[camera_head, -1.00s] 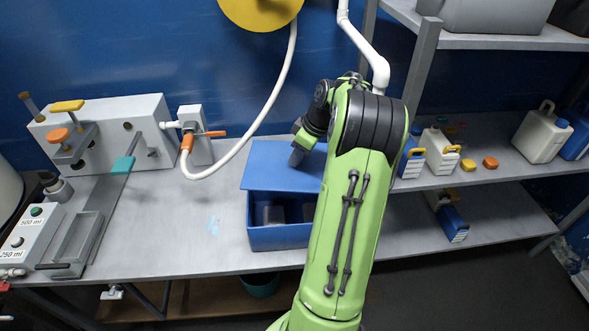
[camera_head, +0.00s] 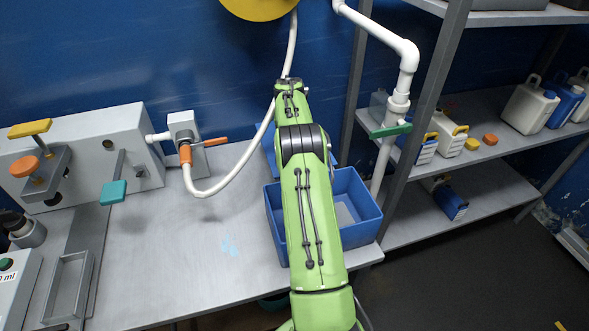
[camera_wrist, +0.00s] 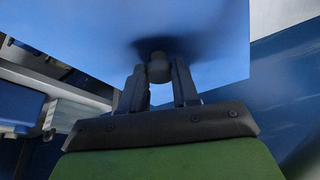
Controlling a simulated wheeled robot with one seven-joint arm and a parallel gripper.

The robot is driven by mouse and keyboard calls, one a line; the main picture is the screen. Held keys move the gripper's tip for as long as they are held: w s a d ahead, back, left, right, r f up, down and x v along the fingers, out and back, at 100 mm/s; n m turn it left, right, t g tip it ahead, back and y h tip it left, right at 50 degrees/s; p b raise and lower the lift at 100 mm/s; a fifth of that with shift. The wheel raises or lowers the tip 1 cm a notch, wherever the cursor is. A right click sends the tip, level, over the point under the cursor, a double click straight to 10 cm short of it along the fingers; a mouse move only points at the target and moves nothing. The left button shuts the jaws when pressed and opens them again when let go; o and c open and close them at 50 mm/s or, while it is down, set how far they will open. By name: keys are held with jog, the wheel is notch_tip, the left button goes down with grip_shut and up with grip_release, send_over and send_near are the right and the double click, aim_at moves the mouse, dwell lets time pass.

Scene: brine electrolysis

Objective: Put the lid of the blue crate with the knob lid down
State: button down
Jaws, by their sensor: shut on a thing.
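The blue crate (camera_head: 364,228) stands open near the right end of the bench, partly hidden behind my arm. Its inside shows to the right of the arm. The blue lid (camera_head: 268,150) shows only as slivers beside my arm, at the crate's far side. In the wrist view the lid (camera_wrist: 218,45) fills the top middle, with its knob (camera_wrist: 158,68) between my fingers. My gripper (camera_wrist: 159,82) is shut on this knob; the head view hides it behind the arm. Whether the lid touches the crate or the bench cannot be told.
A white hose and valve with an orange handle (camera_head: 208,142) stand left of the crate. A white pipe with a green handle (camera_head: 390,130) and a grey shelf post (camera_head: 425,100) rise close on the right. The bench (camera_head: 180,240) is clear left of the crate.

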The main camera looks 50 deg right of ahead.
notch_tip(320, 180, down, 13)
jog(key=shift+r+b, duration=0.15)
jog(key=shift+b, duration=1.1)
jog(key=c, duration=0.8)
grip_release()
